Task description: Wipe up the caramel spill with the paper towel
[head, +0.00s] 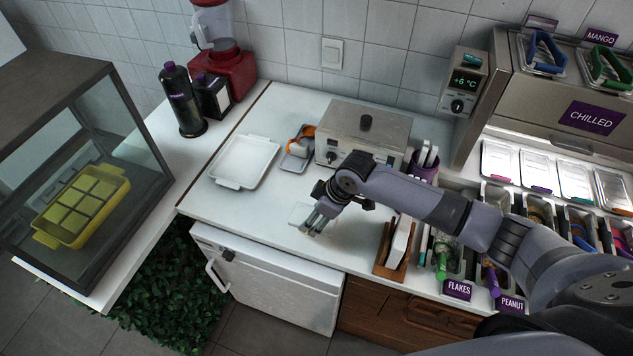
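My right gripper (314,226) is low over the white counter (265,212), with its fingers pointing down. A pale, flat square that looks like the paper towel (299,212) lies at the fingers and is partly covered by them. The fingers look close together, but whether they grip the towel is too small to tell. No caramel spill can be made out; the towel, gripper or arm may hide it. My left gripper is not in view.
A white tray (245,161) and a small grey tray with an orange-handled item (300,143) lie behind the gripper. A steel appliance (352,135) stands at the back. A wooden holder (394,247) and topping bins are at right. The counter's front left is clear.

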